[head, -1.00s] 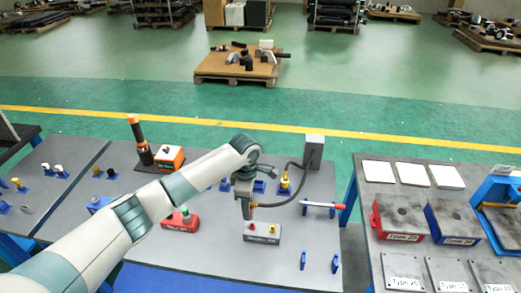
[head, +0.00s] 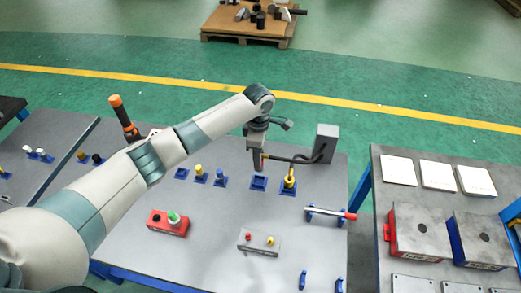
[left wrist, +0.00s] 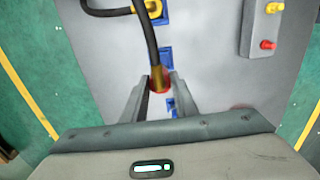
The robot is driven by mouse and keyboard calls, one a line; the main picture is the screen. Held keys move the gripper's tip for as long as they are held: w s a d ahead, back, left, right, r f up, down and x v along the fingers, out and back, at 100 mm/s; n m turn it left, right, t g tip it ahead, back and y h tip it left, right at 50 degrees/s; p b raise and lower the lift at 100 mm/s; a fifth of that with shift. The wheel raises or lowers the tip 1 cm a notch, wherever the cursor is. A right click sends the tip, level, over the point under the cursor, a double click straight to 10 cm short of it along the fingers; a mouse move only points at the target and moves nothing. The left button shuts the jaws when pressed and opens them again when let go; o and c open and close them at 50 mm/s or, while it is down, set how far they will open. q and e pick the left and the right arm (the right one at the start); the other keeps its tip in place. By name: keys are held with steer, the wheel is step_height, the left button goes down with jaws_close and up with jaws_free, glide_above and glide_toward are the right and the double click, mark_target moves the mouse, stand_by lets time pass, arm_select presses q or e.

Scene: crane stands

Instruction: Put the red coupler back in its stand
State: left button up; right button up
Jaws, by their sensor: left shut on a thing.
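My left gripper (head: 257,163) is shut on the red coupler, which hangs on the end of a black hose with a brass-coloured end piece. In the left wrist view the red coupler (left wrist: 160,86) sits between the two fingers (left wrist: 160,98), partly hidden by the hose end. In the head view the gripper is above the table, close to an empty square blue stand (head: 259,183). That stand also shows beyond the coupler in the left wrist view (left wrist: 165,54). I cannot tell the exact height of the coupler. My right gripper is not in view.
A yellow coupler (head: 289,179) stands in a blue stand to the right, near the grey hose box (head: 326,143). Blue stands with yellow and blue pieces (head: 199,172) are to the left. A button box (head: 259,241) and a red switch box (head: 167,222) lie in front.

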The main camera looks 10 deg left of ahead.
arm_select(q)
steer(key=shift+s+r, duration=0.15)
steer(key=shift+s, duration=0.05)
steer(key=shift+w+p, duration=0.1)
steer(key=shift+p, duration=0.35)
steer(key=shift+r, duration=0.1)
steer(key=shift+p, duration=0.4)
steer(key=shift+f, duration=0.55)
steer(key=shift+f+b, duration=0.9)
steer(key=shift+f, duration=1.6)
steer(key=shift+f, duration=0.2)
